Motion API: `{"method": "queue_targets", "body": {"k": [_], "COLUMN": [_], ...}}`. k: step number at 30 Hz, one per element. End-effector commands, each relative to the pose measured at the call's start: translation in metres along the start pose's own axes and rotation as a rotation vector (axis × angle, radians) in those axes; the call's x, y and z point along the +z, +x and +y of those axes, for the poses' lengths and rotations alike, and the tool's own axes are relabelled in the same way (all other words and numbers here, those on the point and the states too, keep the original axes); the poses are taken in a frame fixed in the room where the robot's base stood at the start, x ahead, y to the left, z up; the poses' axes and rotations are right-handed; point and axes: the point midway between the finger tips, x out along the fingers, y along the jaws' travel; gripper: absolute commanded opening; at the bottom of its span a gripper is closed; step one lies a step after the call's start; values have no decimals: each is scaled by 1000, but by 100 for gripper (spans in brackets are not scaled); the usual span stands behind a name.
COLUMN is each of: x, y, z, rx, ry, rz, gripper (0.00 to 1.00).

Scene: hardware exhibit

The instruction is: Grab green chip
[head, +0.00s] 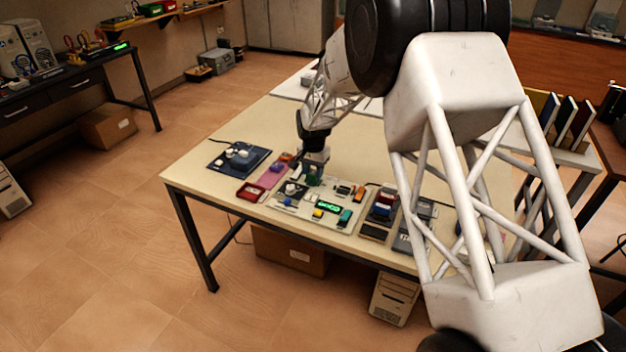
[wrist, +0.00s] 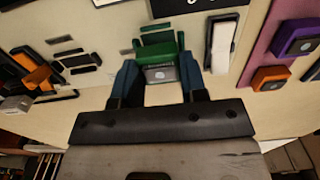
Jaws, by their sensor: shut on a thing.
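The green chip (wrist: 157,46) is in the wrist view, at the upper middle, with a grey face on its near side. My gripper (wrist: 160,75) is shut on it, with one dark blue finger on each side. In the head view my gripper (head: 313,166) reaches down to the back edge of the light board on the table. The chip there is small and partly hidden by the gripper, so I cannot tell whether it is clear of the board.
The light board (head: 291,205) carries several coloured parts and a green display (head: 328,207). The table (head: 362,150) is bare behind the boards.

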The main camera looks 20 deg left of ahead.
Motion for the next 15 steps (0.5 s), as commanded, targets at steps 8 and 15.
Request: {"method": "queue_targets", "body": {"k": [8, 15], "x": [0, 0], "y": [-17, -30], "z": [0, 0], "rx": [-1, -1], "ry": [0, 0], "rz": [1, 1], "gripper": [20, 20]}}
